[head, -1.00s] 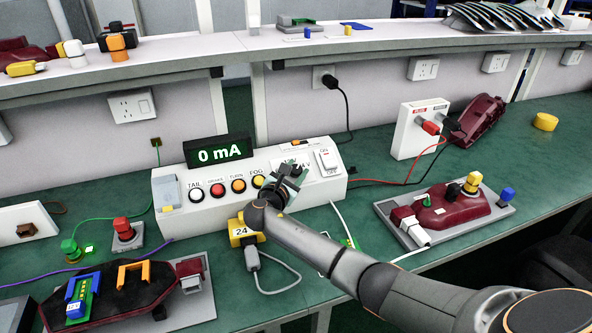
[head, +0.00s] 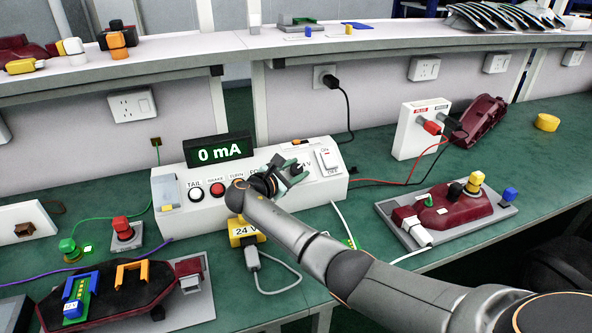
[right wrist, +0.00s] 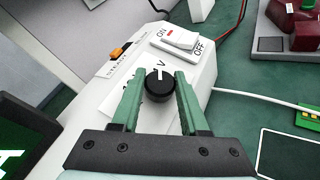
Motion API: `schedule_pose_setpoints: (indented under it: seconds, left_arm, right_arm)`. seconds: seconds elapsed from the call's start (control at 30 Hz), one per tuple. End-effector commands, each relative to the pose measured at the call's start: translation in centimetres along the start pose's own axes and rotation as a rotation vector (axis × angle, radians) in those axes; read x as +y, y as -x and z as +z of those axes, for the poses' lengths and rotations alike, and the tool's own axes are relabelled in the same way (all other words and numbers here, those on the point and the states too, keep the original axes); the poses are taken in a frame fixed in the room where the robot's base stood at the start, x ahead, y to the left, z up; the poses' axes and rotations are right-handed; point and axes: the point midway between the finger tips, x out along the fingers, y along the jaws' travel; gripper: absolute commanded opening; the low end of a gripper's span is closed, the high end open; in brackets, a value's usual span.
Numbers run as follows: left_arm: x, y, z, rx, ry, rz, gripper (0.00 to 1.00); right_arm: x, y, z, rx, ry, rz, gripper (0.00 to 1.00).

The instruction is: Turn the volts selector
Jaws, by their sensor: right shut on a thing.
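The volts selector (right wrist: 158,85) is a round black knob with a white pointer line on the white control box (head: 330,186). In the right wrist view the line points toward the top of the picture, near a "V" label. My right gripper (right wrist: 157,88) is shut on the knob, with one green finger on each side of it. In the head view the right gripper (head: 293,170) is at the right part of the box, and the knob (head: 297,169) is partly hidden by the fingers. My left gripper is not in view.
A white ON/OFF rocker switch (head: 328,159) is just right of the knob. The display (head: 219,150) reads 0 mA. My right arm covers some coloured buttons. A yellow 24 V connector (head: 243,231) is in front of the box. Lamp fixtures stand left and right.

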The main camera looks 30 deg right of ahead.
Motion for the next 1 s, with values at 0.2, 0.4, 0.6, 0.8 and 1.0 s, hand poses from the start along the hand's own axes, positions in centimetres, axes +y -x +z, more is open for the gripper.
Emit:
schedule_pose_setpoints:
  seconds: [0.2, 0.4, 0.6, 0.8, 1.0]
  left_arm:
    - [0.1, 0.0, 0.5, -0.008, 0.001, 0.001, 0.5]
    - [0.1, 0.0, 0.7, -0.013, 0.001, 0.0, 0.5]
    - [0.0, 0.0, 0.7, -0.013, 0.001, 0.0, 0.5]
    - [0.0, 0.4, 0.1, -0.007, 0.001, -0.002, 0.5]
    - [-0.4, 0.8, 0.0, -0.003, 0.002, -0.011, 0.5]
  right_arm:
    - [0.0, -0.1, 0.1, -0.002, -0.001, -0.001, 0.61]
    - [0.0, 0.0, 0.1, -0.001, -0.001, 0.0, 0.74]
    - [0.0, 0.1, 0.0, 0.0, 0.0, 0.001, 0.74]
    - [0.1, 2.6, 0.1, 0.002, -0.001, 0.003, 0.74]
    - [0.1, 7.0, 0.1, 0.003, -0.002, 0.004, 0.74]
